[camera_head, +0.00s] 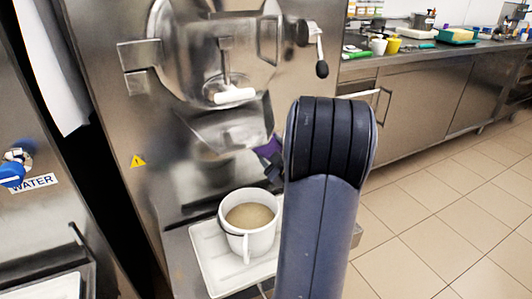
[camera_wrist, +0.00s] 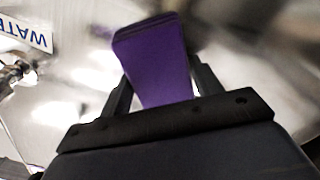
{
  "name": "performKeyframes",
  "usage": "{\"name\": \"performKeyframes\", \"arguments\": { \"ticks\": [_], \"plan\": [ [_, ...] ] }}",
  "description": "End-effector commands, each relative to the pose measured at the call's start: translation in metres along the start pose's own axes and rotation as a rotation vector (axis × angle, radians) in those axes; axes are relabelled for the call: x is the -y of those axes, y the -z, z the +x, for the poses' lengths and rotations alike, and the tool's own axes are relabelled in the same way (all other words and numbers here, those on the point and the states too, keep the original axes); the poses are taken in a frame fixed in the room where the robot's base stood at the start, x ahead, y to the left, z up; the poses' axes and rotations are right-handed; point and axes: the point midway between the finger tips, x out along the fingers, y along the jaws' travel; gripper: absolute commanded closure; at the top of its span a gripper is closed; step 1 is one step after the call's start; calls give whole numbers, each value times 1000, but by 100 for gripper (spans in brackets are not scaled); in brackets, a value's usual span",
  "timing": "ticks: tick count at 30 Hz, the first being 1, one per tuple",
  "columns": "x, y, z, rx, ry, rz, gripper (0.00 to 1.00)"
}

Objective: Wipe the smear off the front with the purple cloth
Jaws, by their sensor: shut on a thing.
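The purple cloth (camera_wrist: 152,52) is folded and held between the two black fingers of my gripper (camera_wrist: 163,85). In the head view only a small part of the cloth (camera_head: 268,150) shows, left of my dark arm, close to the steel front of the batch freezer (camera_head: 150,110). My arm hides most of the gripper there. The wrist view has blurred shiny metal behind the cloth. I cannot tell whether the cloth touches the front. I cannot clearly make out the smear in either view.
A white cup (camera_head: 236,243) of tan liquid stands on a white tray (camera_head: 207,262) below the spout. A black-knobbed lever (camera_head: 321,68) sticks out at upper right. A blue-handled WATER tap (camera_head: 12,176) is at left. A counter (camera_head: 435,95) lies behind; tiled floor is clear at right.

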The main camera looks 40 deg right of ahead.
Motion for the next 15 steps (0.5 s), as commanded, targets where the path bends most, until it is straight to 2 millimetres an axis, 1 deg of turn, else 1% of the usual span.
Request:
{"name": "performKeyframes", "arguments": {
  "ticks": [3, 11, 15],
  "plan": [
    [-7, -6, 0, 1, -2, -1, 57],
    [-11, -10, 0, 1, 0, 0, 57],
    [-20, -17, 0, 1, -2, -1, 57]
  ]
}}
